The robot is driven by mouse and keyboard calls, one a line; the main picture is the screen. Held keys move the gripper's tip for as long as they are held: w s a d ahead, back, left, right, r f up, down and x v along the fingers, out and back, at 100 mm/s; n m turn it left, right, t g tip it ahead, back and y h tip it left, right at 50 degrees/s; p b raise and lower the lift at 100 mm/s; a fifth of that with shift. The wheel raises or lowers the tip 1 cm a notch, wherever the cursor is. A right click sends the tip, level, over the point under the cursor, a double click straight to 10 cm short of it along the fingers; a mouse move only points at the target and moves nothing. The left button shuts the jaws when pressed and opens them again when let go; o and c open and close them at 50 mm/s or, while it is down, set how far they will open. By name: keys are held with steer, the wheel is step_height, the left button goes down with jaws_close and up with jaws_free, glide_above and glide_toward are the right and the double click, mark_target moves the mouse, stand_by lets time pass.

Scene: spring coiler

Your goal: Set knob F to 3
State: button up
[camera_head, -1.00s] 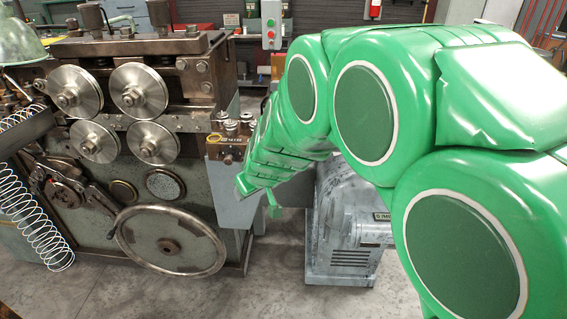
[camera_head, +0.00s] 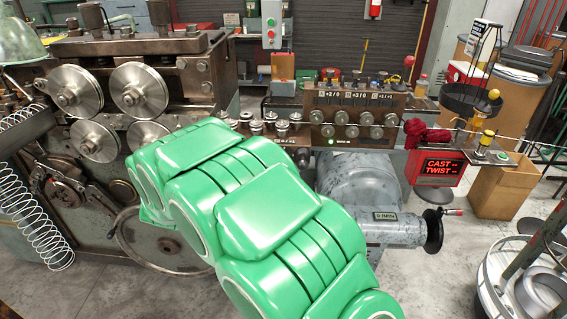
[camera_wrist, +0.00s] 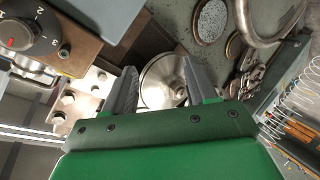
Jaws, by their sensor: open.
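In the wrist view, a dark round knob (camera_wrist: 14,34) with a red mark sits on a dial at the upper left corner. The numbers 2 and 3 show beside it, and part of the dial is cut off by the frame edge. No letter is readable, so I cannot tell whether this is knob F. My gripper (camera_wrist: 160,68) is open and empty, with the knob off to the left of its fingers. In the head view my green-covered arm crosses the middle, and the gripper is hidden. A brown panel (camera_head: 357,100) there carries several small knobs; their letters are too small to read.
The spring coiler's metal rollers (camera_head: 141,90) stand at the left, and one roller (camera_wrist: 163,80) lies behind my fingers in the wrist view. A wire coil (camera_head: 38,222) hangs at far left. A red CAST/TWIST display (camera_head: 439,168) and a cardboard box (camera_head: 500,188) are at right.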

steer(key=d+r+n+t+h, duration=0.2)
steer(key=d+n+t+h, duration=0.65)
steer(key=d, duration=1.85)
steer(key=shift+m+g+h, duration=0.65)
steer(key=shift+g+h, duration=0.2)
steer(key=shift+h, duration=0.1)
steer(key=shift+a+x, duration=0.1)
steer(key=shift+x, duration=2)
steer(key=shift+a+x, duration=0.15)
steer(key=shift+x, duration=1.9)
steer(key=shift+r, duration=0.15)
steer(key=shift+c, duration=0.2)
steer(key=c, duration=1)
steer(key=shift+m, duration=0.3)
